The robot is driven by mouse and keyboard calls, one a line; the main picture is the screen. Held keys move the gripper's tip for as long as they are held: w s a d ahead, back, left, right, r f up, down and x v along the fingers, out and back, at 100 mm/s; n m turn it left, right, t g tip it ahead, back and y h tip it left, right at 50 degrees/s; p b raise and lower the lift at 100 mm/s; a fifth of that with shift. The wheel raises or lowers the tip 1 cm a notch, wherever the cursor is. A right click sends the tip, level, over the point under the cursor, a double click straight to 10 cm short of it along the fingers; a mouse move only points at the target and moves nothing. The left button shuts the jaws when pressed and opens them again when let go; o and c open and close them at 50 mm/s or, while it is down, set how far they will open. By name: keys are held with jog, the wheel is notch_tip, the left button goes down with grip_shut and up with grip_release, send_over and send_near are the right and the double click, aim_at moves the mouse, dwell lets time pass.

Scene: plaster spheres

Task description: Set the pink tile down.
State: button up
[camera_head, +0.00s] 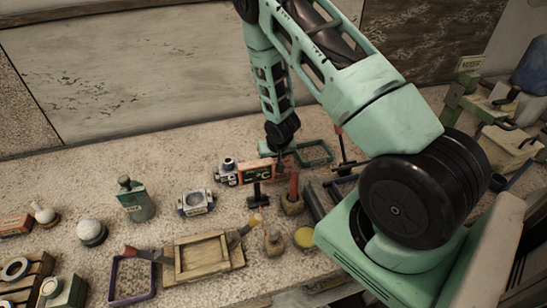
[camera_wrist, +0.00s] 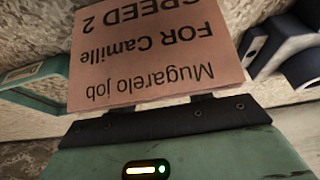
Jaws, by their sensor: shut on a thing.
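The pink tile (camera_wrist: 150,55) fills the upper middle of the wrist view. It is a flat, salmon-pink plate with dark lettering that reads upside down: "Mugarelo job", "FOR Camille" and a line ending in "PEED 2". My gripper (camera_wrist: 160,107) is shut on its near edge; the fingertips are mostly hidden behind the tile. In the head view my gripper (camera_head: 280,160) is low over the back of the worktop, beside a dark-faced orange block (camera_head: 255,172). The tile is hard to make out there, and I cannot tell whether it touches the worktop.
A green open frame (camera_head: 315,153) lies right of my gripper; a frame also shows in the wrist view (camera_wrist: 35,78). A small blue-grey device (camera_head: 227,172) stands to the left. A red-topped post (camera_head: 294,187) stands in front. The worktop (camera_head: 110,178) has free room at back left.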

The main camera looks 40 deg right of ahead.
jog(key=shift+f, duration=0.1)
jog(key=o, duration=1)
